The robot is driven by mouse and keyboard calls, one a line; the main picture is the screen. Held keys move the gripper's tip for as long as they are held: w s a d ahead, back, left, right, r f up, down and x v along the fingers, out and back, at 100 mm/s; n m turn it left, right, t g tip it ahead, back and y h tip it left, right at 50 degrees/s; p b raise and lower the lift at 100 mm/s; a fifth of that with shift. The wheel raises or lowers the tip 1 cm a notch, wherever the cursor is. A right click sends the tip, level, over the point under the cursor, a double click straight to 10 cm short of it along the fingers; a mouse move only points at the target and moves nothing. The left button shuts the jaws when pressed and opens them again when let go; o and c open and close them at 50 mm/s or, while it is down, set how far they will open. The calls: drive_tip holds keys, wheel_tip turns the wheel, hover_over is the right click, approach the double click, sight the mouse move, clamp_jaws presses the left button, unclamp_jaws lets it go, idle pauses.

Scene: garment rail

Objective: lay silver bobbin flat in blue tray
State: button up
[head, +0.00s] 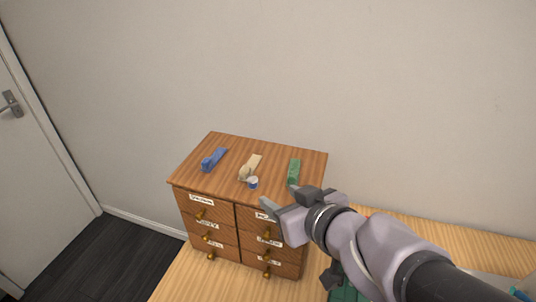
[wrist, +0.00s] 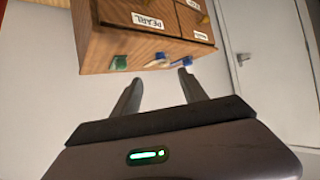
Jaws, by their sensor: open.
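A small round piece with a pale silvery top and blue side (head: 253,183) stands on the cabinet top near its front edge; it may be the silver bobbin, but it is too small to be sure. In the wrist view a blue spot (wrist: 160,57) shows beside the cream object. No blue tray can be made out clearly. My gripper (head: 286,199) is open and empty, to the right of the small piece at the cabinet's front right. In the wrist view its fingers (wrist: 160,77) are apart, pointing toward the cabinet top's edge, with nothing between them.
The wooden drawer cabinet (head: 268,148) bears a blue (head: 214,159), a cream (head: 251,165) and a green long object (head: 294,171). It stands on a light wooden table (head: 190,283). A green item (head: 345,293) lies below my arm. A door (head: 25,170) is at left.

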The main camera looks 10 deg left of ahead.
sight(254, 180)
drive_tip(key=p+x, duration=0.2)
drive_tip(key=p, duration=0.1)
drive_tip(key=p+x, duration=0.2)
drive_tip(key=p, duration=0.1)
drive_tip(key=p+x, duration=0.2)
drive_tip(key=p, duration=0.1)
drive_tip(key=shift+w+a+r+p, duration=0.1)
drive_tip(key=shift+w+r+p, duration=0.2)
drive_tip(key=shift+w+p, duration=0.05)
drive_tip(key=b+x, duration=0.2)
drive_tip(key=x, duration=0.6)
drive_tip(key=shift+a+f, duration=0.1)
drive_tip(key=shift+f, duration=0.1)
drive_tip(key=shift+s, duration=0.1)
drive_tip(key=shift+c, duration=1.1)
clamp_jaws()
